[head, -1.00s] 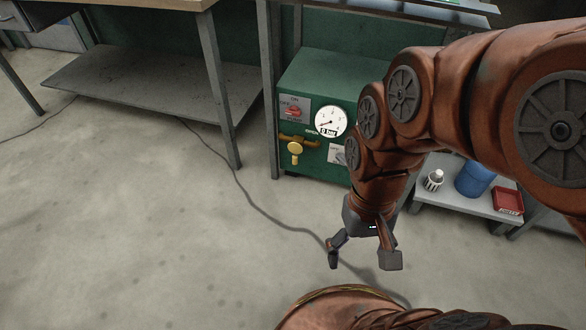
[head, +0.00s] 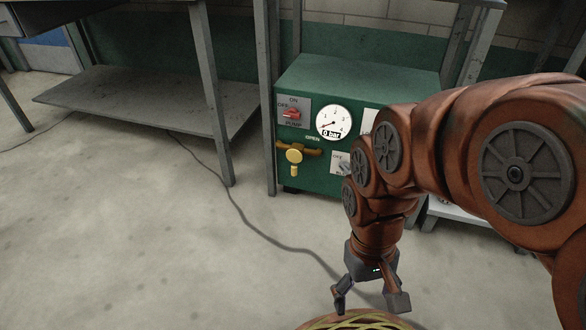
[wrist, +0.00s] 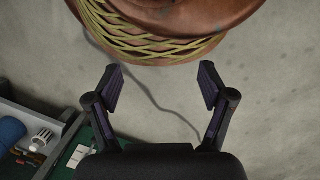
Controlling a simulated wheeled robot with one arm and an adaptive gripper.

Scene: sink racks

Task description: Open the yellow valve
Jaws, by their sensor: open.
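The yellow valve (head: 294,160) is on the front of the green pump box (head: 350,85), at its lower left in the head view. Its brass handle points downward from the round hub, and the word OPEN shows above the pipe to its right. My gripper (head: 371,302) hangs low over the floor, to the right of the valve and nearer to me, pointing down. It is open and empty, and its two fingers show apart in the wrist view (wrist: 160,85). My gripper is well apart from the valve.
A red pump switch (head: 291,114), a round gauge (head: 333,122) reading 0 bar and another switch (head: 344,163) share the panel. Metal table legs (head: 212,95) stand left of the box. A dark cable crosses the floor.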

